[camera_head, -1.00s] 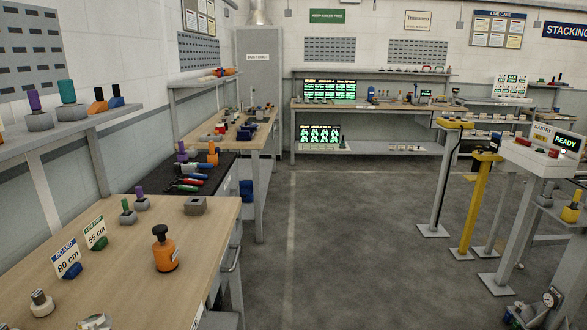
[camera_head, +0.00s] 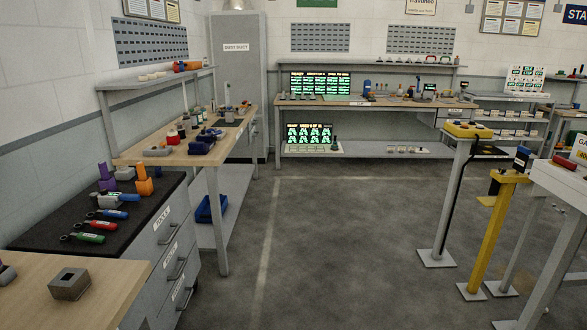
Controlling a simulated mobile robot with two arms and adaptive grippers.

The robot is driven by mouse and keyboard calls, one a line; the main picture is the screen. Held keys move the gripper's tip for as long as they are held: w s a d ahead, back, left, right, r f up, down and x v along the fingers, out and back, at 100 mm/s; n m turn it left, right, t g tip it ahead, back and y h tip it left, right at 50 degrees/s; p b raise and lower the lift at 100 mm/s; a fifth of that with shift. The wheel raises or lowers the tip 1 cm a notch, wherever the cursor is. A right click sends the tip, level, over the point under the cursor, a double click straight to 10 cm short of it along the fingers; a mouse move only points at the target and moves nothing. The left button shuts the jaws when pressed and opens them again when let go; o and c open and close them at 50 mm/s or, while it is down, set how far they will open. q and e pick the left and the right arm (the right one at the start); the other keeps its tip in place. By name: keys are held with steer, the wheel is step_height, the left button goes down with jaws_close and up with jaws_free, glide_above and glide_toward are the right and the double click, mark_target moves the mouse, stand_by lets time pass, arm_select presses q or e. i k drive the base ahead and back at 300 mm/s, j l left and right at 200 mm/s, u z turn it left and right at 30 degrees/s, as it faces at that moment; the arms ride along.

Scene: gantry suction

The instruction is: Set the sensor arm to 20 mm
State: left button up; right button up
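I cannot make out a sensor arm with a millimetre scale for certain. A yellow post (camera_head: 490,235) with a small dark blue and black device (camera_head: 521,160) near its top stands at the right. Beside it a grey post (camera_head: 450,205) carries a yellow box with buttons (camera_head: 468,131). A white control console (camera_head: 570,180) with a red part on top is cut off by the right edge. Neither of my grippers is in view.
A wooden bench (camera_head: 105,290) and a black-topped tool cabinet (camera_head: 135,215) with screwdrivers line the left. A workbench with green screens (camera_head: 320,84) stands at the back. The grey floor (camera_head: 335,240) in the middle is clear.

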mark_target(229, 116)
steer(key=i+u, duration=0.1)
steer(key=i, duration=2.2)
